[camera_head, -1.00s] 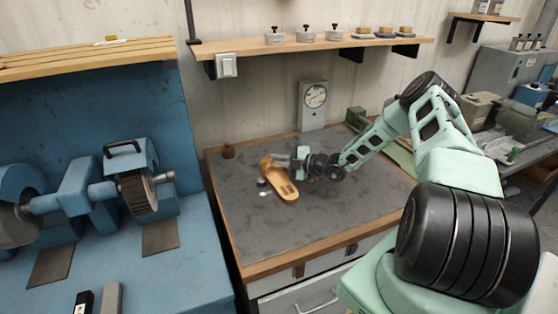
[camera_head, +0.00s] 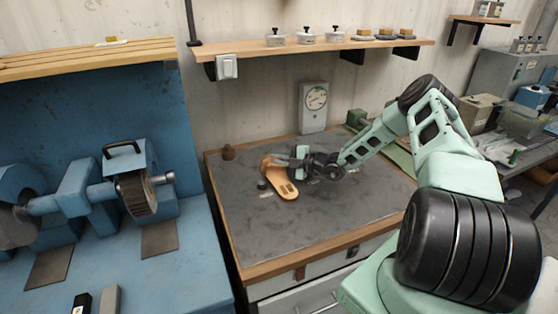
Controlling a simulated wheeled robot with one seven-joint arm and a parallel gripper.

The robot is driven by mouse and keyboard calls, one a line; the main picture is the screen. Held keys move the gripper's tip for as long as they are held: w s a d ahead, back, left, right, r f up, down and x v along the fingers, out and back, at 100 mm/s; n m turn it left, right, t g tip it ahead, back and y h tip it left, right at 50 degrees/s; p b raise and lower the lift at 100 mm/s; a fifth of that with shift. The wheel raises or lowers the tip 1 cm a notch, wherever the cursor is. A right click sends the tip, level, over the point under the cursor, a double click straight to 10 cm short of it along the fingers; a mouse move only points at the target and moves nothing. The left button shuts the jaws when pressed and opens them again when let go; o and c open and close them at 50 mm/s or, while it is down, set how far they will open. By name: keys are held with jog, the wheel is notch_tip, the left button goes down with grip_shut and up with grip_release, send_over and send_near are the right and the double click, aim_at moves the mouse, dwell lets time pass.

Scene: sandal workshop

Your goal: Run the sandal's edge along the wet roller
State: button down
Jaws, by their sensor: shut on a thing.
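The tan sandal (camera_head: 283,184) is in the middle of the grey-topped bench, its long side slanting down to the right. My gripper (camera_head: 276,163) reaches in from the right and is shut on the sandal near its upper end. A small dark round piece (camera_head: 262,184) is just left of the sandal, with a small pale piece (camera_head: 266,194) below it. I cannot tell whether the dark piece is the wet roller, or whether the sandal touches it. The sandal's far edge and the fingertips are too small to see clearly.
A blue machine (camera_head: 75,190) with a bristly wheel (camera_head: 136,196) stands at the left. A dial box (camera_head: 313,107) stands at the back, under a shelf (camera_head: 300,47). The bench front is clear.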

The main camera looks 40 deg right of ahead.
jog(key=shift+a, duration=0.2)
jog(key=shift+a, duration=0.15)
dwell(0.3)
jog(key=shift+w+a, duration=0.1)
jog(key=shift+a, duration=0.3)
jog(key=shift+d, duration=0.3)
dwell(1.8)
jog(key=shift+s+d, duration=0.2)
jog(key=shift+d, duration=0.5)
jog(key=shift+d+r, duration=0.1)
